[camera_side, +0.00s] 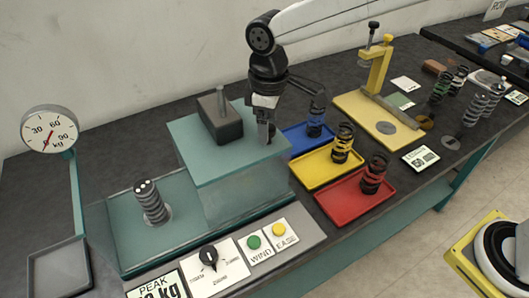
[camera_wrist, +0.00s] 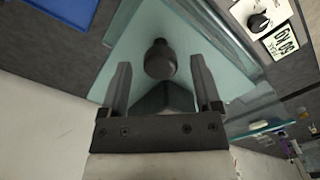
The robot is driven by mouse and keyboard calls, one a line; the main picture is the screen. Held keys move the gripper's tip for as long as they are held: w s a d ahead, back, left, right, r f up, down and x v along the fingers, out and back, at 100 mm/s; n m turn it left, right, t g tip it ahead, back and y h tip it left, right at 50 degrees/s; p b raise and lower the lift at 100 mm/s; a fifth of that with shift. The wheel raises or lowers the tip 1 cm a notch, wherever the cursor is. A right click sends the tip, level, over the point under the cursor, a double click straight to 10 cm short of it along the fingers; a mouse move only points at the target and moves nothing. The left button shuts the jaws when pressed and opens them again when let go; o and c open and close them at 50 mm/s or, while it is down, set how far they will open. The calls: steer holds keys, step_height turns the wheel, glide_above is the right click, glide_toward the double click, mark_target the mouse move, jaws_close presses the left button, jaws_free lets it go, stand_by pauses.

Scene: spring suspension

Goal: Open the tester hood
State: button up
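The tester hood has a teal top (camera_side: 205,160) and see-through sides. It stands over the right part of the teal tester base (camera_side: 122,228). In the wrist view its pale teal top (camera_wrist: 135,45) lies below my gripper, with a dark round knob (camera_wrist: 160,62) on it. My gripper (camera_side: 267,138) is at the right part of the hood top in the side view. In the wrist view my gripper (camera_wrist: 160,64) has its fingers apart, one on each side of the knob, with gaps showing. The knob is mostly hidden in the side view.
A dark block with a post (camera_side: 222,118) sits on the hood top. A coil spring (camera_side: 151,203) stands uncovered on the base's left. Blue (camera_side: 296,137), yellow (camera_side: 313,172) and red (camera_side: 345,203) trays with springs lie right. A dial gauge (camera_side: 49,130) stands left.

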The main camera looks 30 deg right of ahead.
stand_by(0.3)
steer(key=shift+r, duration=3.9)
steer(key=shift+d, duration=0.1)
steer(key=s+d+f+m+t, duration=0.1)
steer(key=s+d+f+m, duration=0.2)
steer(key=d, duration=0.4)
steer(key=s+d+f+m, duration=0.3)
steer(key=s+d+f, duration=0.3)
steer(key=d, duration=0.2)
steer(key=s+d+f+m+t, duration=0.1)
steer(key=s+d+f+m, duration=0.2)
steer(key=s+d+f, duration=0.2)
steer(key=shift+s+d+f+t, duration=0.1)
steer(key=shift+s+d+t, duration=0.05)
steer(key=shift+d, duration=0.55)
steer(key=shift+s+d+f+t, duration=0.1)
steer(key=shift+d+t, duration=0.05)
steer(key=shift+d, duration=0.55)
